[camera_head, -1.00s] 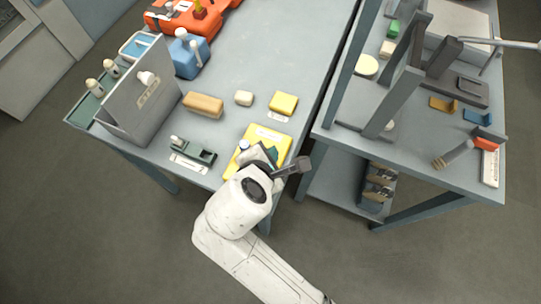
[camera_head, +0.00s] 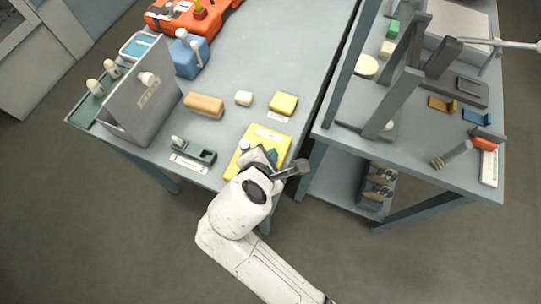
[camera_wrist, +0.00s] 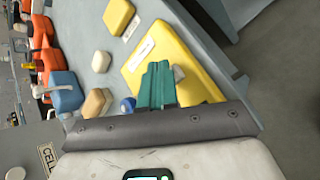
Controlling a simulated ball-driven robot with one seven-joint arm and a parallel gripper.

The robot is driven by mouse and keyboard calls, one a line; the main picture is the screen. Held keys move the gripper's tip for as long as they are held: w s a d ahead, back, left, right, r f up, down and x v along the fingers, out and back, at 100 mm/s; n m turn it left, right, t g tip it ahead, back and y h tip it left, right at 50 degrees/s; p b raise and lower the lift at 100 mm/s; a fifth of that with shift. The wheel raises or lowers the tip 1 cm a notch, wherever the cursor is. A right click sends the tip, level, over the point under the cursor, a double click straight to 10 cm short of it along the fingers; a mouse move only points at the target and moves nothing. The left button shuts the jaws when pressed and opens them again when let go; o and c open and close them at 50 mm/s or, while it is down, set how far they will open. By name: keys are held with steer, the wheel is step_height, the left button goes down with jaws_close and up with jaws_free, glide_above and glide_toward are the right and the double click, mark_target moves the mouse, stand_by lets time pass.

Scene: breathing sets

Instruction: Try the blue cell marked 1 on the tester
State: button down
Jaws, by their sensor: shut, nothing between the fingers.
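A small blue cell (camera_head: 244,145) with a pale top stands on the left part of the yellow mat (camera_head: 246,163); its mark cannot be read. In the wrist view the blue cell (camera_wrist: 127,105) is just left of my teal fingers, apart from them or nearly touching; I cannot tell which. My gripper (camera_head: 272,155) is shut and empty, low over the mat; its fingers also show in the wrist view (camera_wrist: 158,80). A small grey piece (camera_wrist: 179,73) is partly hidden behind them. A dark green device (camera_head: 201,155) with a pale knob, possibly the tester, sits left of the mat.
A tan block (camera_head: 203,105), a cream block (camera_head: 243,98) and a yellow block (camera_head: 284,103) lie behind. A grey upright panel (camera_head: 145,95) stands at left. A second table (camera_head: 420,165) with dark posts is at right, across a gap.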

steer(key=shift+f, duration=0.4)
stand_by(0.5)
steer(key=shift+r+p, duration=0.95)
steer(key=shift+p, duration=0.25)
step_height(320, 180, up, 3)
steer(key=p, duration=0.3)
steer(key=shift+r+p, duration=0.6)
steer(key=shift+r, duration=0.4)
